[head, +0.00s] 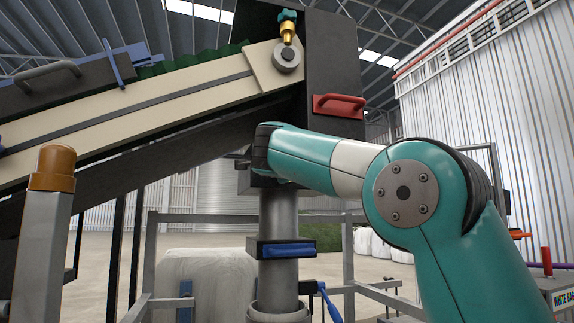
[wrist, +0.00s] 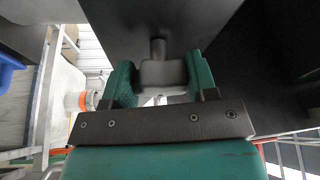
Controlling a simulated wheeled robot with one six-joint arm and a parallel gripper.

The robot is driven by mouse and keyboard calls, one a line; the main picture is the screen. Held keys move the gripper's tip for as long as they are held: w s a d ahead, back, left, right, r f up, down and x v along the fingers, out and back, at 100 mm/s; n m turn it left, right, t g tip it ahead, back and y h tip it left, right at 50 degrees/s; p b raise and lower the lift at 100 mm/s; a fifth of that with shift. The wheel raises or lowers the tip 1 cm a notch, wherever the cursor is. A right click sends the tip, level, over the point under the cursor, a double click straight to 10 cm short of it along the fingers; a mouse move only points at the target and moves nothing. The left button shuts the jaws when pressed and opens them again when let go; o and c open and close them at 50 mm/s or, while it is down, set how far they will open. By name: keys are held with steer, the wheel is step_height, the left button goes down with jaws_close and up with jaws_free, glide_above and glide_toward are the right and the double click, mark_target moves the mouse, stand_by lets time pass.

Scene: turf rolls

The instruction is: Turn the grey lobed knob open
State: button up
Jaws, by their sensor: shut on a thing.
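The grey knob (wrist: 163,74) shows in the wrist view, on a short stem that runs to a dark panel (wrist: 150,20). My gripper (wrist: 162,78) has one teal finger on each side of the knob and is shut on it. The fingers hide the knob's sides, so its lobes and how far it is turned cannot be told. In the head view my arm reaches to the dark box on top of a grey post (head: 278,215); the knob and my fingertips are hidden there.
A sloping conveyor (head: 150,108) crosses the upper left. A red handle (head: 339,106) is on the dark plate above my arm. A brass valve with a teal top (head: 288,30) stands higher up. A blue handle (head: 287,250) is on the post below. An orange-capped post (head: 53,170) stands at left.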

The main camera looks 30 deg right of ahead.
steer(key=o, duration=0.9)
steer(key=b+v, duration=0.3)
steer(key=v, duration=1.4)
steer(key=shift+s+a+f+b, duration=0.1)
steer(key=shift+s+a+b, duration=0.05)
steer(key=shift+b, duration=0.15)
